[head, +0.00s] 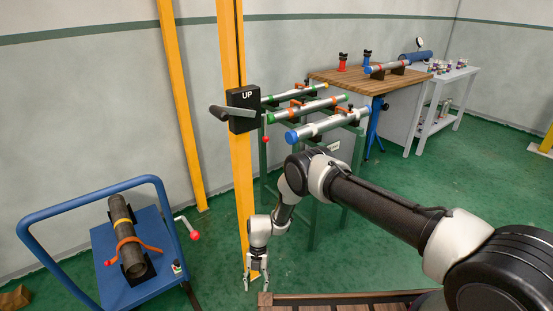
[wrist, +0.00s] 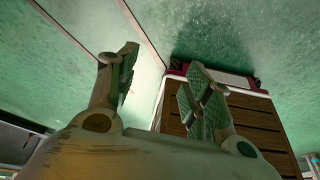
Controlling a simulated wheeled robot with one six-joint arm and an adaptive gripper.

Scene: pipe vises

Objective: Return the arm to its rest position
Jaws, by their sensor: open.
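My arm reaches from the lower right of the head view toward the middle. My gripper (head: 255,283) hangs pointing down, in front of the foot of a yellow post (head: 240,180). Its two fingers are apart. In the wrist view, my gripper (wrist: 160,85) shows spread fingers with nothing between them. Green floor and part of a brown slatted surface (wrist: 262,125) lie beyond the fingers.
A blue cart (head: 122,275) with a strapped dark pipe (head: 128,238) stands at left. A black box marked UP (head: 243,110) is on the post. A green rack (head: 265,165) holds several pipes. A wooden bench (head: 345,80) and white table (head: 432,125) stand behind.

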